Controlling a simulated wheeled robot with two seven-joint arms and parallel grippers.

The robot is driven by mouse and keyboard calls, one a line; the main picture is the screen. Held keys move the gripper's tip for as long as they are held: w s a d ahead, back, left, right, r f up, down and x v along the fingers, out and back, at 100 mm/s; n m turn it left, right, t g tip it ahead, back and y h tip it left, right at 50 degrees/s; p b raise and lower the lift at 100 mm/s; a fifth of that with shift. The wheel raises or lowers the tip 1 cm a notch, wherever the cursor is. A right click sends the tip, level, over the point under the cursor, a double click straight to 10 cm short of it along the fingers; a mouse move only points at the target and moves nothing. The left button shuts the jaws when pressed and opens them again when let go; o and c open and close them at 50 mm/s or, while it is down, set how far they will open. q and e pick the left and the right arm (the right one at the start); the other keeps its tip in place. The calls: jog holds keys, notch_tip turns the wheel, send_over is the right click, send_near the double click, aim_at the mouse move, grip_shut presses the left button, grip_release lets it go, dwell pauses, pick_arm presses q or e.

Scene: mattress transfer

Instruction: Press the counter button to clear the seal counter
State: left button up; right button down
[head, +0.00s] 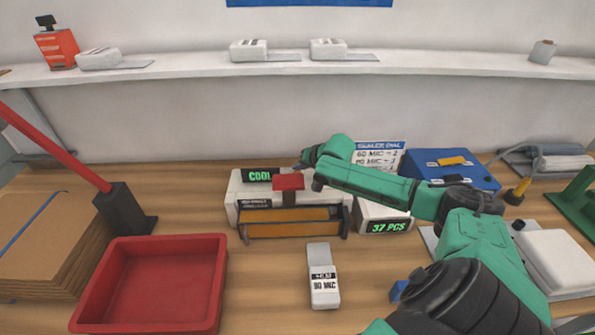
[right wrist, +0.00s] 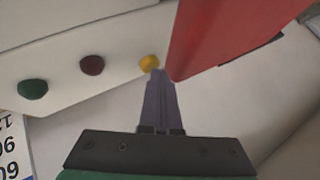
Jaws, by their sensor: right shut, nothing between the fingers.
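The white sealer (head: 233,204) stands mid-table with a green-lit "COOL" display (head: 262,175), a red handle block (head: 289,182) and an orange front bar (head: 290,229). My right gripper (head: 303,165) reaches over it from the right, shut and empty. In the right wrist view, its closed fingertips (right wrist: 157,74) are at the yellow button (right wrist: 149,62); I cannot tell whether they touch. A dark red button (right wrist: 92,65) and a green button (right wrist: 33,89) sit left of it on the white surface. A red part (right wrist: 225,35) rises close to the right. My left gripper is out of view.
A white box reading "37 PCS" (head: 385,226) stands right of the sealer, below my right arm. A white "80 MIC" pack (head: 323,283) lies in front. A red tray (head: 150,285) and cardboard stack (head: 45,245) are left. A blue case (head: 425,165) is behind right.

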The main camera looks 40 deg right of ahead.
jog(key=shift+f, duration=0.55)
dwell(0.4)
jog(key=shift+r, duration=0.1)
jog(key=shift+r+p, duration=1.25)
jog(key=shift+p, duration=0.05)
jog(key=shift+r, duration=0.1)
notch_tip(320, 180, up, 5)
jog(key=p, duration=0.6)
